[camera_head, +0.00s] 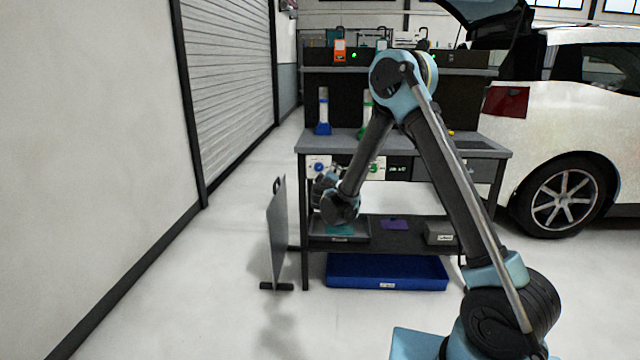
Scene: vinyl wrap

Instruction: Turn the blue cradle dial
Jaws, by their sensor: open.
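The blue dial (319,167) sits on a white panel at the left end of the workbench's front edge. A blue cradle (322,128) holding an upright white item stands on the bench top above it. My gripper (324,180) is just below the blue dial in the picture, small and partly hidden behind my own wrist. It is open, and I see nothing held. Whether its fingers touch the dial I cannot tell. A green dial (375,169) is on another panel to the right, partly covered by my arm.
The workbench (430,143) has a lower shelf with trays (341,238) and a blue bin (388,284) beneath. A thin grey upright board (278,235) stands on the floor left of the bench, close to my gripper. A white car (590,110) is at right. Floor at left is clear.

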